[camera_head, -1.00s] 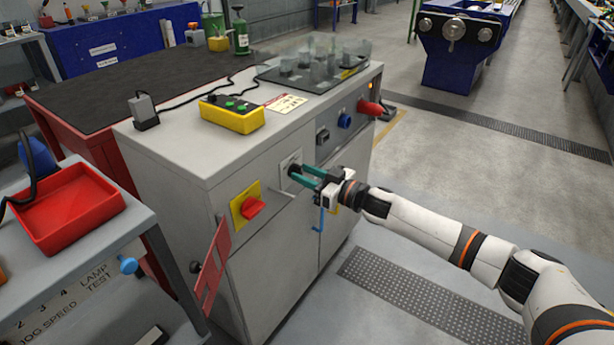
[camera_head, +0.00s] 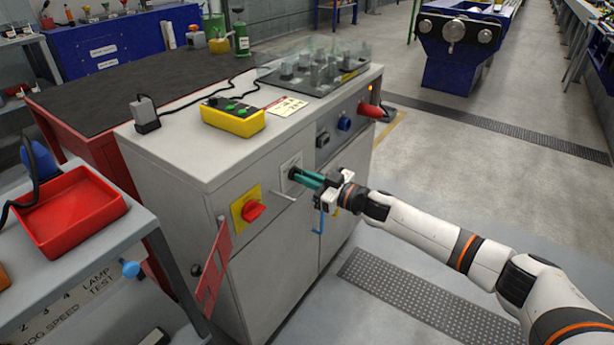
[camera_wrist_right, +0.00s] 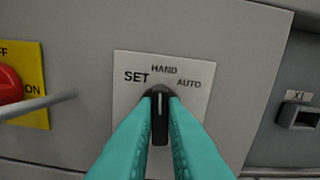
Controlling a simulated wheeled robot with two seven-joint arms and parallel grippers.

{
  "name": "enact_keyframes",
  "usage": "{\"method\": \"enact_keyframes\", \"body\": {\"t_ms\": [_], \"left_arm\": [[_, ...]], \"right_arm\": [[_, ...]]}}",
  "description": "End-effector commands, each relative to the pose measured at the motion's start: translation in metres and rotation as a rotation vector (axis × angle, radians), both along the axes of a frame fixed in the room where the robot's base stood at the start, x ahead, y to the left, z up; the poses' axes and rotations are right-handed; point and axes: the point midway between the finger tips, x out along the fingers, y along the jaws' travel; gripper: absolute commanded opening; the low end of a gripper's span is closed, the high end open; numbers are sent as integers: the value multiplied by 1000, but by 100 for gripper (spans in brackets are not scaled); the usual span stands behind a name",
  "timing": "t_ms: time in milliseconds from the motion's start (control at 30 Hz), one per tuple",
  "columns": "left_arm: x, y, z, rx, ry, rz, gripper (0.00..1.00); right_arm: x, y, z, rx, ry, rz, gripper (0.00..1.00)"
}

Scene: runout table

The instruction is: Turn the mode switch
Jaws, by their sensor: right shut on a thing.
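The mode switch (camera_wrist_right: 159,118) is a black knob with a white pointer line on a pale plate (camera_wrist_right: 128,88) marked SET, HAND and AUTO. Its line points up, towards HAND. The plate also shows on the cabinet front in the head view (camera_head: 290,168). My right gripper (camera_head: 297,176) is at the switch, its teal fingers closed on the knob from both sides. In the wrist view the fingers (camera_wrist_right: 159,112) cover the knob's flanks. My left gripper is in neither view.
A red knob on a yellow plate (camera_head: 238,218) sits left of the switch, with a grey rod (camera_wrist_right: 45,104) sticking out between them. A red hanging plate (camera_head: 212,268) is lower left.

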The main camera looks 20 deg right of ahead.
Motion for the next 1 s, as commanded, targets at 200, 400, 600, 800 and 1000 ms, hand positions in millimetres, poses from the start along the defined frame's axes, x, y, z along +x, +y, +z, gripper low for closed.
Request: {"method": "enact_keyframes", "body": {"t_ms": [200, 400, 600, 800, 1000], "left_arm": [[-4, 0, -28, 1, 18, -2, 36], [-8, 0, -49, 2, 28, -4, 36], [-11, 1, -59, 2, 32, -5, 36], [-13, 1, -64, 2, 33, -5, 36], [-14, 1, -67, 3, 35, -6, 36]], "right_arm": [[-1, 1, 1, -136, -104, 0, 0], [-1, 1, 0, -271, -210, 0, 0], [-1, 2, -1, -385, -299, 0, 0], [-2, 2, -1, -468, -364, 0, 0], [-2, 2, -2, -513, -398, 0, 0]]}}
